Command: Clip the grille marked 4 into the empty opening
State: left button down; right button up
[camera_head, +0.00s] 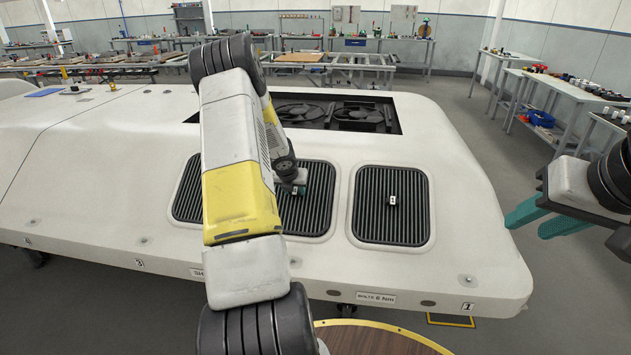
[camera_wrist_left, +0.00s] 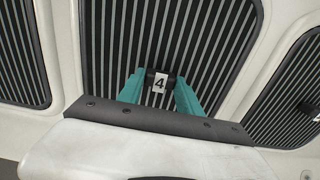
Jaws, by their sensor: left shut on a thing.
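The grille marked 4 (camera_wrist_left: 205,45) is a dark panel with pale slats and a small tab with a white label 4 (camera_wrist_left: 159,84). My left gripper (camera_wrist_left: 157,92) is shut on that tab, with a teal finger on each side. In the head view the grille (camera_head: 315,208) lies in or just over the white housing's middle bay, partly behind my left arm. I cannot tell whether it sits flush. My left gripper (camera_head: 293,187) is small and half hidden there. My right gripper (camera_head: 538,219) has teal fingers apart, empty, right of the housing.
A similar grille with its own label (camera_head: 392,203) sits to the right, and another (camera_head: 186,195) to the left. Behind them a large dark recess (camera_head: 340,114) holds fans. The white housing (camera_head: 470,215) has bare surface around the grilles. Workbenches (camera_head: 560,95) stand further back.

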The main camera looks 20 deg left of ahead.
pick_arm(q)
jog(key=shift+w+a+f, duration=0.1)
jog(key=shift+w+f, duration=0.2)
jog(key=shift+f, duration=0.1)
jog(key=c, duration=0.7)
grip_release()
jog(key=v, duration=0.7)
jog(key=shift+s+r, duration=0.25)
jog(key=shift+r, duration=0.05)
jog(key=shift+r, duration=0.1)
